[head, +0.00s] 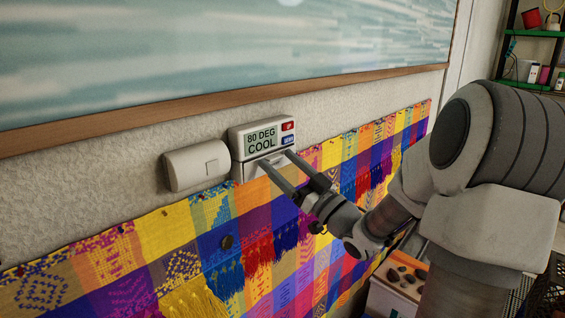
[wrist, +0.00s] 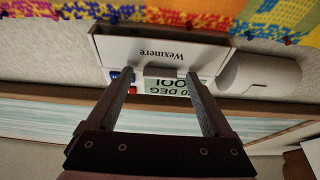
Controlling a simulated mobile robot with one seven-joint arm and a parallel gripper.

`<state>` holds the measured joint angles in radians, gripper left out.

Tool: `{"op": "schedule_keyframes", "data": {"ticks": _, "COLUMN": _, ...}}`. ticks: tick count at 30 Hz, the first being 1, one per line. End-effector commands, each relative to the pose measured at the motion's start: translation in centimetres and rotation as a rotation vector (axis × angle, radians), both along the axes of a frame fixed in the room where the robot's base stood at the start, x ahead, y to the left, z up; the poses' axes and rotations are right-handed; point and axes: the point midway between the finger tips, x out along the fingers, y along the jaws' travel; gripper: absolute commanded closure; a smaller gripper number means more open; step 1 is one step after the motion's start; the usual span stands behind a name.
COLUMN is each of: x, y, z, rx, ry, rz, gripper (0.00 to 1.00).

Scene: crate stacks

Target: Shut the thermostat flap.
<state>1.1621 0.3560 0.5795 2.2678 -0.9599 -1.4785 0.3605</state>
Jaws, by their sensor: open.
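The white thermostat (head: 262,138) is on the wall, its display reading "80 DEG COOL" beside a red and a blue button. Below the display is a pale flap (head: 243,169), partly hidden by my gripper. In the wrist view, which is upside down, the flap (wrist: 145,50) is a white panel marked "Wexmere" with a grey tab (wrist: 163,72) near the display. The display is uncovered; the flap's exact angle is hard to tell. My gripper (head: 277,157) is open, its fingertips (wrist: 158,77) either side of the tab in the picture. Contact cannot be told.
A white rounded wall box (head: 196,165) is left of the thermostat. A wood-framed picture (head: 215,98) hangs above. A colourful woven cloth (head: 125,255) covers the wall below. A shelf (head: 540,84) stands at the far right.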

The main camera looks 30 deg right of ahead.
Motion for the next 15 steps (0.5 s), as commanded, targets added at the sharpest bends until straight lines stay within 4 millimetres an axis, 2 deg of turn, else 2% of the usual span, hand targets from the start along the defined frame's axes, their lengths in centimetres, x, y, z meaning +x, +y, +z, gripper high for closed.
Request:
{"op": "schedule_keyframes", "data": {"ticks": 5, "x": 0.01, "y": 0.01, "z": -0.03, "rx": 0.000, "ry": 0.000, "rz": 0.000, "gripper": 0.15}}
{"op": "schedule_keyframes", "data": {"ticks": 6, "x": 0.01, "y": 0.01, "z": -0.03, "rx": 0.000, "ry": 0.000, "rz": 0.000, "gripper": 0.19}}
{"op": "schedule_keyframes", "data": {"ticks": 15, "x": -0.02, "y": 0.00, "z": -0.04, "rx": 0.000, "ry": 0.001, "rz": 0.000, "gripper": 0.73}}
